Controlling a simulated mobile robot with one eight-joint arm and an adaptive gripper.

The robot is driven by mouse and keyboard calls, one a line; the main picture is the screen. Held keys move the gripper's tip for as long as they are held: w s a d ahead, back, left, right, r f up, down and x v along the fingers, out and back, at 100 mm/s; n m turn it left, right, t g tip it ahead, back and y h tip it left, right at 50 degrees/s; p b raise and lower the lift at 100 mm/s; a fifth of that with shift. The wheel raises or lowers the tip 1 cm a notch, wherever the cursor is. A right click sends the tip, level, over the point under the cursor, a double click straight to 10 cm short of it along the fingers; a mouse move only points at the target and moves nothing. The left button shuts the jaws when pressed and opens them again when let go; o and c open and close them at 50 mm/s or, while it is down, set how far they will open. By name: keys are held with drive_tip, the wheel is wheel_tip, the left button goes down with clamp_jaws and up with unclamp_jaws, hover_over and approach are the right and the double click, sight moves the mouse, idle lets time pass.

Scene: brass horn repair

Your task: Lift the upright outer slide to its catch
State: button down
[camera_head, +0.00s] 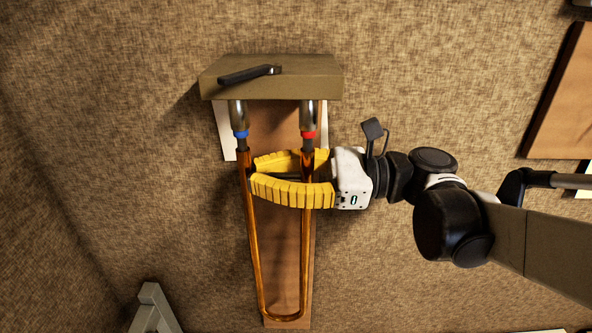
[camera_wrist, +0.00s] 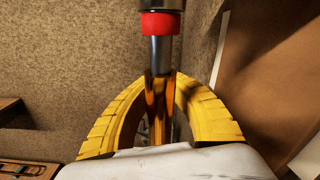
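The outer slide (camera_head: 254,240) is a copper-coloured U with two long tubes and its bend at the bottom of the head view. Its tubes stand below silver inner tubes with a blue band (camera_head: 241,134) and a red band (camera_head: 308,134); short bare silver lengths show below both bands. The red band also shows in the wrist view (camera_wrist: 161,23). My gripper (camera_head: 254,174) reaches in from the right, its yellow fingers around the right tube just below its top. Fingertips converge behind that tube, near the left one; whether they grip is hidden. I cannot make out the catch.
The silver tubes hang from a tan block (camera_head: 325,80) with a dark lever (camera_head: 250,74) on top. A wooden board (camera_head: 285,270) runs behind the slide. A grey stand (camera_head: 153,312) is at lower left and a brown panel (camera_head: 562,100) at right. Left of the slide is clear.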

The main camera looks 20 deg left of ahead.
drive_tip(key=shift+w+r+p, duration=0.1)
drive_tip(key=shift+r+p, duration=0.2)
drive_tip(key=shift+r, duration=0.75)
drive_tip(key=c, duration=1.5)
unclamp_jaws()
drive_tip(key=shift+d, duration=0.2)
drive_tip(key=v, duration=1.1)
drive_tip(key=shift+w+d, duration=0.1)
drive_tip(key=shift+d, duration=0.2)
